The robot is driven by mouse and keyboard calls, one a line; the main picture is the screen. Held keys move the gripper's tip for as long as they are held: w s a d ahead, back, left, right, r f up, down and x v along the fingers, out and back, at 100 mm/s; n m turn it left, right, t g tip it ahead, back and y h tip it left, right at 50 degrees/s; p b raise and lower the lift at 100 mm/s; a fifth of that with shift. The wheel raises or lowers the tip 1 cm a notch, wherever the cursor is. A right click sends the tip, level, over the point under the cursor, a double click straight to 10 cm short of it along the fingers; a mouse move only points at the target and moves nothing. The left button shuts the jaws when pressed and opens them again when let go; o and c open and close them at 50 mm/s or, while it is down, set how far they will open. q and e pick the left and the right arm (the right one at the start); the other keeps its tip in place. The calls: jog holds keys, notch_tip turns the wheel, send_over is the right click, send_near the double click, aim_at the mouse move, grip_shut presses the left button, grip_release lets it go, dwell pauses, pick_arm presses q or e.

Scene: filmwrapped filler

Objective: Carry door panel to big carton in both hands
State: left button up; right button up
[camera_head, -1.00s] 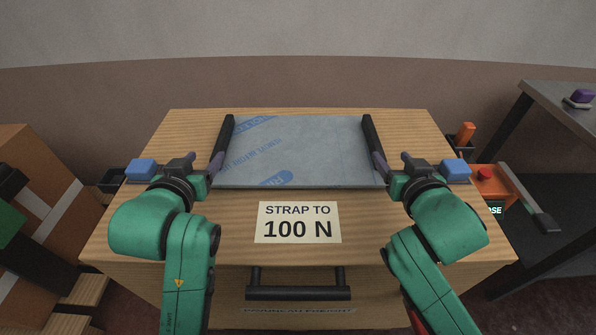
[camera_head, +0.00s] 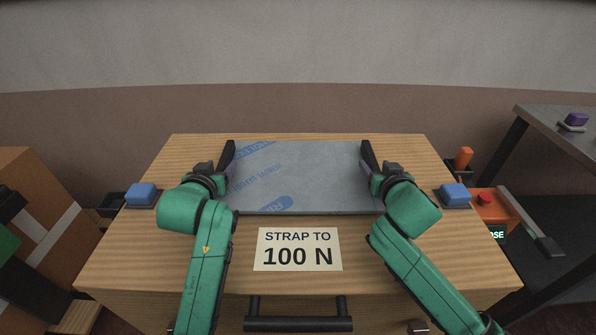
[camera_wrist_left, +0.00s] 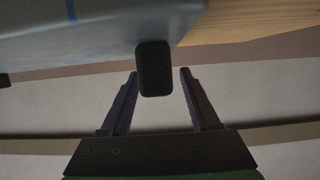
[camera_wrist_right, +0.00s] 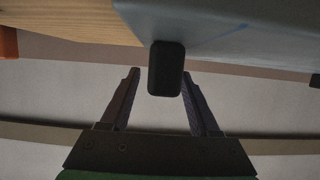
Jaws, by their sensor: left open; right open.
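The door panel (camera_head: 310,180) is a grey sheet with blue printed film, lying flat on the wooden table (camera_head: 400,240). A black bar handle runs along each side: the left handle (camera_head: 227,155) and the right handle (camera_head: 367,155). My left gripper (camera_wrist_left: 158,72) is open, with the end of the left handle (camera_wrist_left: 154,68) between its fingertips. My right gripper (camera_wrist_right: 163,72) is open, with the end of the right handle (camera_wrist_right: 165,68) between its fingertips. A cardboard carton (camera_head: 35,225) with pale tape stands at the far left; I cannot tell if it is the big carton.
Blue blocks sit at the table's left (camera_head: 141,194) and right (camera_head: 455,194) edges. A sign (camera_head: 298,249) reads "STRAP TO 100 N". An orange device with a red button (camera_head: 484,199) is at the right, before a dark bench (camera_head: 550,120).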

pick_arm(q)
jog(key=x, duration=0.3)
jog(key=shift+w, duration=0.15)
pick_arm(e)
jog(key=x, duration=0.3)
jog(key=shift+w, duration=0.15)
pick_arm(q)
grip_shut()
pick_arm(e)
grip_shut()
dwell(0.5)
